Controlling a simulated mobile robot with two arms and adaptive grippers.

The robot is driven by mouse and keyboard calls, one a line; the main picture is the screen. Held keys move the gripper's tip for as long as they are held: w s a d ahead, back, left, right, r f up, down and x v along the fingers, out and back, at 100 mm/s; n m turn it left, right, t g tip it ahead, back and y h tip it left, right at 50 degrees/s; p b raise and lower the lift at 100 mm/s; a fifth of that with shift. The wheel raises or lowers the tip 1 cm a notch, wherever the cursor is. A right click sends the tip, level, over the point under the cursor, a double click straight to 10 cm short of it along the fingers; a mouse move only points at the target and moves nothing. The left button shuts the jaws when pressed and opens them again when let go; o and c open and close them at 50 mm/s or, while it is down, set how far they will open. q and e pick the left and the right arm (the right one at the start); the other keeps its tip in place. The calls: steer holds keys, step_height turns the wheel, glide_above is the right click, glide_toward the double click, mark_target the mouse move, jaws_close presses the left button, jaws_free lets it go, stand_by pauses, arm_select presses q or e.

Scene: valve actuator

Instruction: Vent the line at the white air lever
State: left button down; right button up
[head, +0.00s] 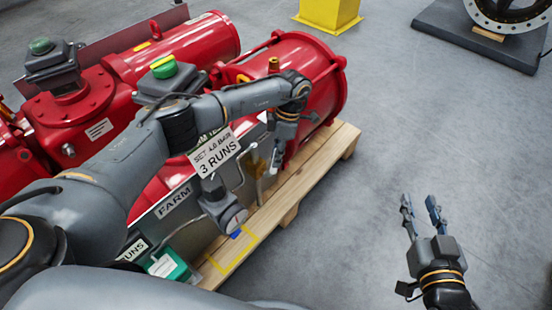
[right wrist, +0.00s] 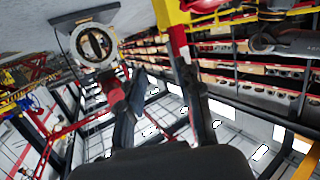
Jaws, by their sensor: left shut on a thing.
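My left gripper (head: 277,157) reaches over the red actuator (head: 308,75) and points down beside its front side, above the pallet edge. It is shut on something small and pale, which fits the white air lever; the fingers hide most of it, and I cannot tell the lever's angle. My right gripper (head: 423,214) is open and empty over bare floor at the lower right. Its two spread fingers also show in the right wrist view (right wrist: 160,95), with nothing between them.
The actuator stands on a wooden pallet (head: 318,160). A gauge (head: 232,217), a sign reading "3 RUNS" (head: 215,157) and a green box (head: 168,266) are near my left arm. A yellow block (head: 329,13) and a flanged ring (head: 508,14) stand behind. Floor at right is clear.

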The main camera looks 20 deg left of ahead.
arm_select(q)
steer(key=shift+w+f+g+b, duration=0.2)
steer(key=shift+f+g+b, duration=0.1)
steer(key=shift+b, duration=0.5)
steer(key=shift+w+d+b, duration=0.1)
steer(key=shift+w+b, duration=0.05)
steer(key=shift+b, duration=0.45)
steer(key=shift+r, duration=0.15)
arm_select(e)
step_height(320, 180, up, 13)
steer(key=s+a+t+y, duration=0.1)
steer(key=t+y, duration=0.1)
steer(key=t, duration=0.6)
steer(key=shift+s+a+r+t+y, duration=0.2)
steer(key=shift+s+a+t+y, duration=0.1)
steer(key=shift+s+y, duration=0.1)
arm_select(q)
steer(key=c, duration=1.2)
jaws_free()
steer(key=v, duration=1.2)
steer(key=shift+w+d, duration=0.2)
steer(key=shift+d, duration=0.1)
